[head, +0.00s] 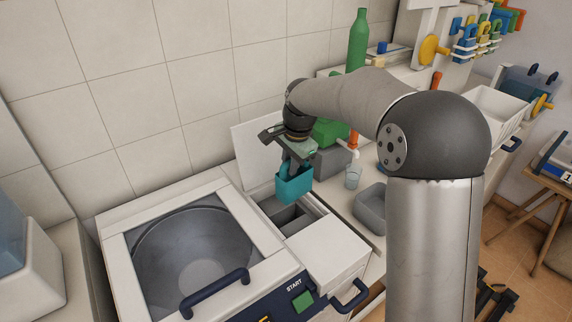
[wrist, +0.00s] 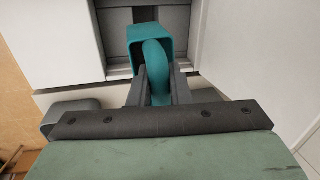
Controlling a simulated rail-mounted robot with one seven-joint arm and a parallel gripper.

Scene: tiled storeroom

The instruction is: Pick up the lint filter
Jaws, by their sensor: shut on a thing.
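The lint filter (head: 294,184) is a teal, box-like piece with a looped handle. My gripper (head: 291,163) is shut on it from above and holds it over the open slot (head: 285,217) in the top of the white washing machine. In the wrist view, the teal filter (wrist: 153,45) shows beyond the gripper (wrist: 158,88), whose two grey fingers close on its curved handle. The grey slot (wrist: 173,22) lies behind the filter there. In the head view, the filter's lower end appears just above the slot; the exact gap is hard to judge.
The machine's round-windowed lid (head: 192,250) with a dark blue handle is on the left. A raised white flap (head: 257,152) stands behind the slot. A grey tub (head: 370,208), a clear soap bottle (head: 353,172) and a green bottle (head: 357,42) stand to the right and behind.

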